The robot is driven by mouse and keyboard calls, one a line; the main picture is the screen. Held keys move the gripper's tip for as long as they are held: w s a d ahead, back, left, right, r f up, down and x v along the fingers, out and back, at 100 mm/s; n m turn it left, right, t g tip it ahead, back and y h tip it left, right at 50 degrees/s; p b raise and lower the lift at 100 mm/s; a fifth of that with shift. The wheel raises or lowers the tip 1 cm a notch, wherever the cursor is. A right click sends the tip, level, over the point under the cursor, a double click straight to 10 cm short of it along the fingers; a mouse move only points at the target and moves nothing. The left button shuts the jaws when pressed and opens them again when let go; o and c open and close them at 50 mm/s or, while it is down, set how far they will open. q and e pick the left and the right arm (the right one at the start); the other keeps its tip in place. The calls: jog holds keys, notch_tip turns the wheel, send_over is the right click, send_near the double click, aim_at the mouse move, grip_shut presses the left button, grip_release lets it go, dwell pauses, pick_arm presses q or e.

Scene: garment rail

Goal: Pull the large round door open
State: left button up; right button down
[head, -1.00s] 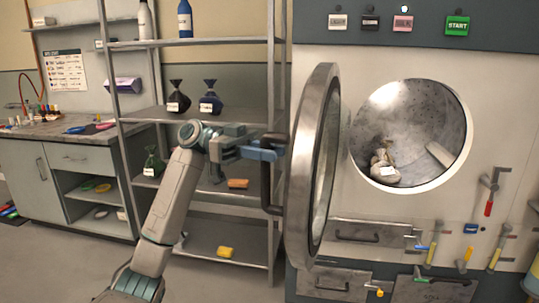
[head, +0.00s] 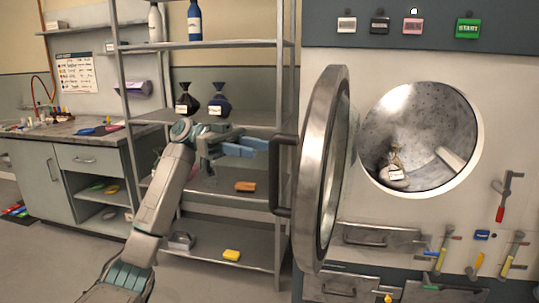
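The large round door (head: 321,170) is a thick metal ring with a glass pane. It stands swung wide open to the left of the round drum opening (head: 419,137) and shows almost edge-on. Its dark bar handle (head: 281,178) is on the door's left side. My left gripper (head: 256,149) has blue fingers and is just left of the handle's upper part, apart from it in the picture. Its fingers look spread, with nothing between them. My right gripper is out of view.
A tied sack (head: 393,170) lies inside the drum. A metal shelf rack (head: 235,122) with bottles and dark bags stands behind my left arm. Drawers and coloured-handled levers (head: 441,250) are below the opening. A counter (head: 75,131) is at the far left.

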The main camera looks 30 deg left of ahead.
pick_arm(q)
jog(key=shift+w+a, duration=0.15)
jog(key=shift+a, duration=2.2)
